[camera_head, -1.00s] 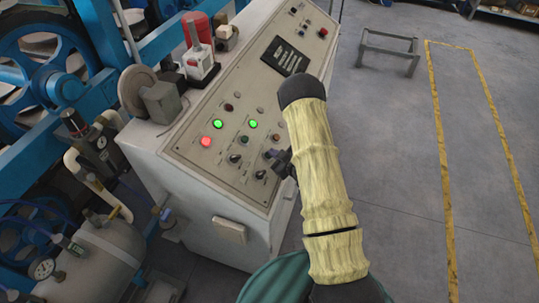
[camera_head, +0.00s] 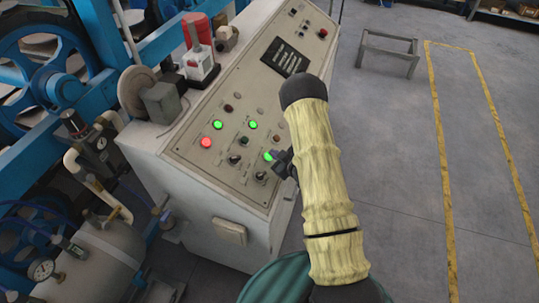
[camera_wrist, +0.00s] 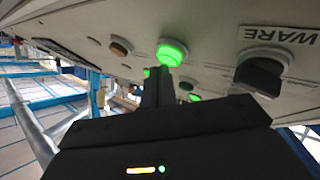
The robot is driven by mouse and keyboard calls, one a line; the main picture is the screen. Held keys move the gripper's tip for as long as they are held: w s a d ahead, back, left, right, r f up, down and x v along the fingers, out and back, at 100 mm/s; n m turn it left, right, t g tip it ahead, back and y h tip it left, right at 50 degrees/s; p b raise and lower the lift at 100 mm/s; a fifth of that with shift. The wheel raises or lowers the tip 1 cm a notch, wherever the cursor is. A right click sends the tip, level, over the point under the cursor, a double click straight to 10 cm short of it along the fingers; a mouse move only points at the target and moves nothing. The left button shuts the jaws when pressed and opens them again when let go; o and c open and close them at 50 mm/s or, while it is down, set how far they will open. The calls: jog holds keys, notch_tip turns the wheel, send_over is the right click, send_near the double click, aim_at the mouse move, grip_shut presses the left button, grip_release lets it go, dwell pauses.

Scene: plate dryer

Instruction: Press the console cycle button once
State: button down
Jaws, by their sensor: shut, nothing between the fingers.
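The console (camera_head: 205,165) is a cream cabinet with a sloped panel of buttons, knobs and lights. A green lit button (camera_head: 268,156) sits low on the panel's right side, beside my gripper (camera_head: 279,160). In the wrist view the lit green button (camera_wrist: 172,54) is just beyond the closed fingertips of my gripper (camera_wrist: 158,72). The fingers are shut and empty, close to the button; whether they touch it I cannot tell. My arm hides the panel's lower right edge in the head view.
A black knob (camera_wrist: 262,74) and a brown button (camera_wrist: 121,46) flank the green one. Two more green lights and a red light (camera_head: 206,142) glow on the panel. Blue machinery with wheels stands left. Open floor (camera_head: 400,150) lies right.

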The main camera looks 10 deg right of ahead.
jog(key=shift+s+d+r, duration=0.15)
jog(key=shift+d+r, duration=0.1)
jog(key=shift+r, duration=0.15)
